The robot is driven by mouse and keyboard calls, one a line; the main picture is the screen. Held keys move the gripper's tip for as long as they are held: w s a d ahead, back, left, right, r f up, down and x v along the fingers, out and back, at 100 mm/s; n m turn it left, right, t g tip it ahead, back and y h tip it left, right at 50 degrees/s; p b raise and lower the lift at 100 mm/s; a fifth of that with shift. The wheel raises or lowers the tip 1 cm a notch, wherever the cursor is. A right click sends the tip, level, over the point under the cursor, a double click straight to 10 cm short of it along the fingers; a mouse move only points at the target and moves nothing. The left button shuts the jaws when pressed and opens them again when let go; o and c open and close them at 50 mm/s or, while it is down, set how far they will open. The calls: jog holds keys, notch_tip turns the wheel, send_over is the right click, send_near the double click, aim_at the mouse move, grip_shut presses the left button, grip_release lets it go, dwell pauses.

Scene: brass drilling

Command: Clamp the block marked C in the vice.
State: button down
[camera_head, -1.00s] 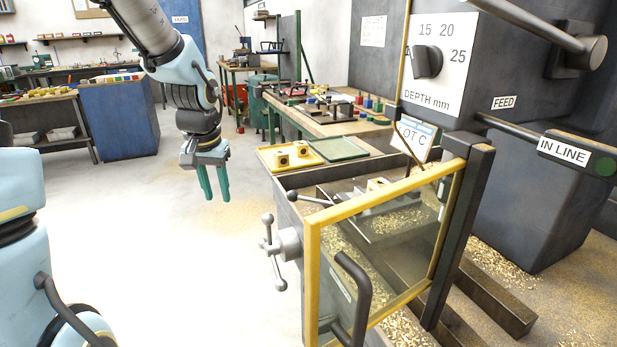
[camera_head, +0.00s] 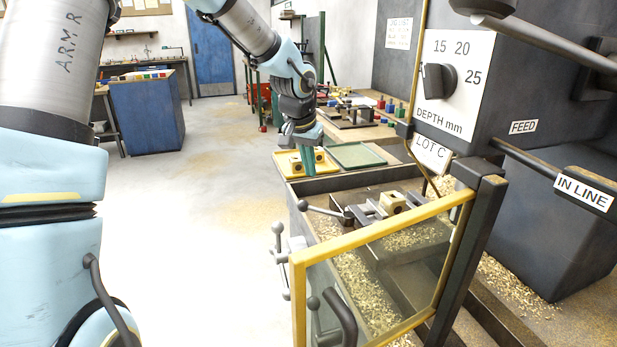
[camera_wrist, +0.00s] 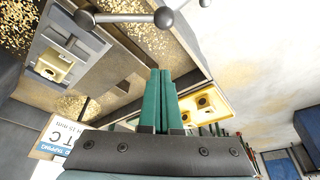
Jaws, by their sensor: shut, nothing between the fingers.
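The vice (camera_head: 352,214) sits on the drill's bed behind the guard; it also shows in the wrist view (camera_wrist: 85,38). A brass block (camera_head: 392,202) with a hole is at the vice, between its jaws as seen in the wrist view (camera_wrist: 52,66). I cannot tell if the jaws grip it. Two more brass blocks (camera_head: 297,165) stand in the yellow tray (camera_head: 283,171). No letter on any block is readable. My gripper (camera_head: 308,173), with green fingers (camera_wrist: 160,72), is shut and empty, hanging in front of the yellow tray, left of the vice.
A yellow-framed clear guard (camera_head: 385,235) stands in front of the vice. A ball-ended lever (camera_head: 325,211) sticks out left of the vice. A green tray (camera_head: 355,155) lies right of the yellow one. A LOT C sign (camera_head: 430,153) hangs on the drill. Open floor lies left.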

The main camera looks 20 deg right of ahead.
aim_at(303, 201)
jog(key=f+p, duration=0.1)
jog(key=f, duration=0.1)
jog(key=f+p, duration=0.1)
jog(key=f, duration=0.2)
jog(key=s+a+f+p, duration=0.1)
jog(key=f, duration=0.1)
jog(key=shift+f, duration=0.25)
jog(key=shift+a+f+b, duration=0.1)
jog(key=shift+b, duration=0.3)
jog(key=n+b, duration=0.1)
jog(key=b, duration=0.1)
jog(key=s+a+n+b, duration=0.1)
jog(key=b, duration=0.1)
jog(key=shift+s+a+f+t, duration=0.15)
jog(key=shift+a+f+t, duration=0.1)
jog(key=shift+f+t, duration=0.1)
jog(key=s+a+n+y+b, duration=0.2)
jog(key=s+n+y+b, duration=0.2)
jog(key=s+n+b, duration=0.9)
jog(key=shift+a+r+b, duration=0.35)
jog(key=shift+r+b, duration=0.05)
jog(key=shift+b, duration=1.65)
